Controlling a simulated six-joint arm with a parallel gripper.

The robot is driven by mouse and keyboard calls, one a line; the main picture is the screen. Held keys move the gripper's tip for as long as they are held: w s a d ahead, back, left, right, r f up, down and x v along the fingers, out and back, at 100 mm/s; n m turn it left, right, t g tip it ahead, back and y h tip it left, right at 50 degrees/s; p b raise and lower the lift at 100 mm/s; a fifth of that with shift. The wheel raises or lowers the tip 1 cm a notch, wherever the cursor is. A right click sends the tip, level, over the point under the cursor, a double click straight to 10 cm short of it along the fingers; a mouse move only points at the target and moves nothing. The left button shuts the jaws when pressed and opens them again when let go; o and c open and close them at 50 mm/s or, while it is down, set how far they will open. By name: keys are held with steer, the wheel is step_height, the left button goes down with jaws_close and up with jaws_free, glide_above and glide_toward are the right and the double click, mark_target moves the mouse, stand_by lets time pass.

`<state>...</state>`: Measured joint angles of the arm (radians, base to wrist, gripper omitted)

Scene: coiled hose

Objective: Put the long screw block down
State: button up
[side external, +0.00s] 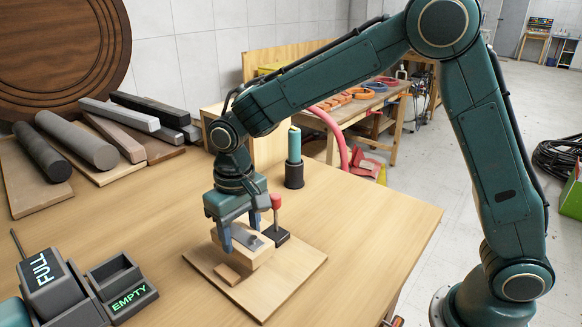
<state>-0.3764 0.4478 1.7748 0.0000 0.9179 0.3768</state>
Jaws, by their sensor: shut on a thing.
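My gripper (252,235) points straight down over a square wooden board (288,289) on the table. It is shut on a pale wooden block (262,257) with a grey metal plate and a dark screw head (252,240) on top. One finger is on the left side of the block and the other on its right. The block is over the middle of the board; I cannot tell whether its underside touches the board. A small flat wooden piece (228,274) is at the block's front left. The block's far side is partly hidden by my gripper.
A red-topped post on a black base (277,225) stands close behind the block. A green cylinder in a black holder (294,160) stands farther back. Bars and planks (75,138) lie back left. The table's right side is clear.

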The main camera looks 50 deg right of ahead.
mark_target(242, 236)
steer(key=shift+f, duration=2.1)
steer(key=shift+f, duration=0.1)
steer(key=o, duration=1.1)
steer(key=shift+c, duration=0.2)
step_height(242, 236, up, 12)
steer(key=shift+r, duration=0.15)
